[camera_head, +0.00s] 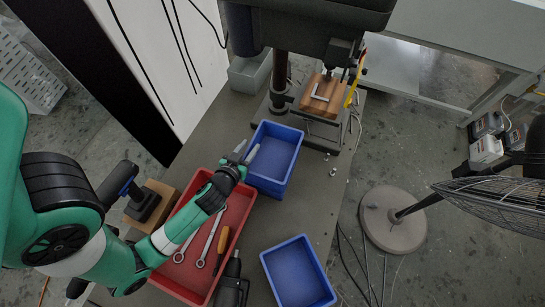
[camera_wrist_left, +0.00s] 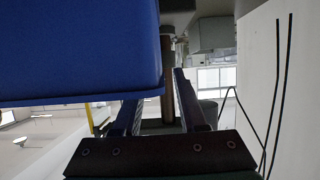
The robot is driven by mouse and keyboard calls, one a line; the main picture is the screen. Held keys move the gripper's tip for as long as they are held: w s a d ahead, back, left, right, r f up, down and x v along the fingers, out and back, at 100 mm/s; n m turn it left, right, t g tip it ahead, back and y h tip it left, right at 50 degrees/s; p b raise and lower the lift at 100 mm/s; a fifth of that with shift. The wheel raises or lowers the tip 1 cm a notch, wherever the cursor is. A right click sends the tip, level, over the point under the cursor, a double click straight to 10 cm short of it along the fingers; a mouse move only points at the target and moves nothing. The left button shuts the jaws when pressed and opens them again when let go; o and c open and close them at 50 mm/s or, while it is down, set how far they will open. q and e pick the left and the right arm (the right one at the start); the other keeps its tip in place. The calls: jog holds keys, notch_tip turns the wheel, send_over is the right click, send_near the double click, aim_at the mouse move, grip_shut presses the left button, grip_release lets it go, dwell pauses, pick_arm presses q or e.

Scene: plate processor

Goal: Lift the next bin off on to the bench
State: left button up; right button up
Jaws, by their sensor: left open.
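A blue bin (camera_head: 268,184) stands on the bench (camera_head: 224,122) in front of the drill press; I cannot tell whether it is one bin or a nested stack. A second blue bin (camera_head: 298,272), empty, sits on the bench nearer the front. My left gripper (camera_head: 247,150) is open at the left side of the first bin, its fingers close to the rim. In the left wrist view the bin's blue wall (camera_wrist_left: 80,50) fills the upper left, beside the open fingers (camera_wrist_left: 155,95). I cannot tell whether they touch it. My right gripper is out of view.
A fan (camera_head: 395,219) stands right of the bench.

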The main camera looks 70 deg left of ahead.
aim_at(251, 145)
pick_arm(q)
jog(key=x, duration=0.3)
jog(key=shift+r, duration=0.1)
grip_shut()
dwell(1.3)
